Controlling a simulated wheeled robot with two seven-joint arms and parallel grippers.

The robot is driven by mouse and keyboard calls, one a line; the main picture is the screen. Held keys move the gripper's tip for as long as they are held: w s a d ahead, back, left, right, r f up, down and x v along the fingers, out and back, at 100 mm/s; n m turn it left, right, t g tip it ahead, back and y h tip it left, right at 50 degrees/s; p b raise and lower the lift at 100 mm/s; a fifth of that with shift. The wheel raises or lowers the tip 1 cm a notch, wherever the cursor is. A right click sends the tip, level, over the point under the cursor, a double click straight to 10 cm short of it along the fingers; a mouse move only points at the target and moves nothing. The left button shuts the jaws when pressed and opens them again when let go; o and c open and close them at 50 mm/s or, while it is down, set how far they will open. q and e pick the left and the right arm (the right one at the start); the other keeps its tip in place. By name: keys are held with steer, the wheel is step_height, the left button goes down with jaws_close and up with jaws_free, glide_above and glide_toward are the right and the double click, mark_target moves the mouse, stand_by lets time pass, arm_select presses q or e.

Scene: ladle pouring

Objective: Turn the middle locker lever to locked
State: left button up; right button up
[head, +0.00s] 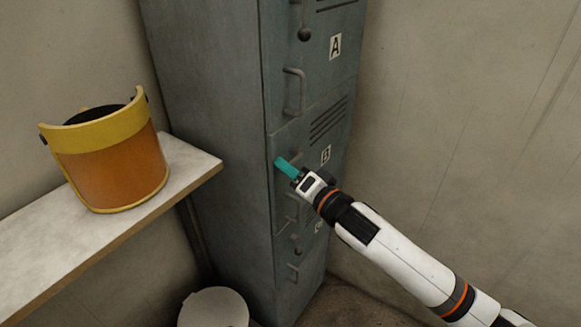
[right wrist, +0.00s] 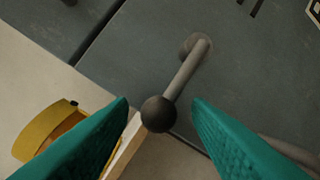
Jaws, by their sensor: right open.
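The grey-blue locker (head: 205,110) has doors marked A, B and C, one above another. The middle door, B (head: 335,118), has its lever mostly hidden behind my right gripper in the head view. In the right wrist view the lever (right wrist: 182,75) shows as a grey rod running from a round pivot to a dark ball knob (right wrist: 158,114). My right gripper (head: 284,167) is open at the middle door. Its teal fingers (right wrist: 160,125) stand on either side of the ball knob, with visible gaps on both sides. My left gripper is out of view.
Door A's lever (head: 304,34) hangs with its ball down. A fixed handle (head: 294,92) sits below it. A shelf (head: 60,235) at left carries a yellow-orange face shield (head: 110,160). A white bin (head: 213,308) stands on the floor. Bare wall lies right of the locker.

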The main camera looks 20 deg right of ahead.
jaws_close()
stand_by(0.3)
